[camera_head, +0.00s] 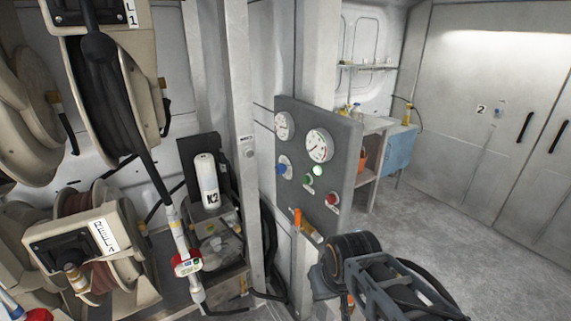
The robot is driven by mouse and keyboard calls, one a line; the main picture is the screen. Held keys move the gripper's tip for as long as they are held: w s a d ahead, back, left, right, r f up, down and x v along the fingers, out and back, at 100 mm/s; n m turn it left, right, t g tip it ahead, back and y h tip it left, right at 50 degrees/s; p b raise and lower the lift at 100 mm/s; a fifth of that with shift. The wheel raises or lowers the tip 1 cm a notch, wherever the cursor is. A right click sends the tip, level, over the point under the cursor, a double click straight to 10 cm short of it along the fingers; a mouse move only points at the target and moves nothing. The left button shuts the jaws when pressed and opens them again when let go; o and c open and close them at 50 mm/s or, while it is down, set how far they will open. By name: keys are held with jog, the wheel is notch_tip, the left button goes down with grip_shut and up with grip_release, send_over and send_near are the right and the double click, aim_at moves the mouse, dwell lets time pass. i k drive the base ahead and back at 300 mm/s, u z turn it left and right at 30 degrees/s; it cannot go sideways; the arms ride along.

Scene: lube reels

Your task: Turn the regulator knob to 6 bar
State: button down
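A grey control panel (342,165) stands on a post at the centre. A round blue knob (283,168), which looks like the regulator knob, is on its left side under the smaller gauge (284,125). A larger white gauge (319,145) is to the upper right of the knob. The needles and scale numbers are too small to read, and so is the knob's angle. Part of my arm (395,285) shows at the bottom right, in front of the panel's lower right and apart from the knob. I cannot make out my gripper's fingers.
The panel also has a lit green lamp (317,171), a green button (308,181) and a red button (332,199). An orange handle (297,218) is below. Hose reels (95,245) crowd the left. A grey post (243,120) stands left of the panel. Floor at right is clear.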

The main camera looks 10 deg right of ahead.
aim_at(280, 169)
jog(key=z, duration=0.1)
jog(key=k, duration=0.35)
jog(key=u, duration=1.4)
jog(key=i, duration=0.8)
jog(key=z, duration=0.65)
jog(key=i, duration=0.35)
jog(key=z, duration=0.3)
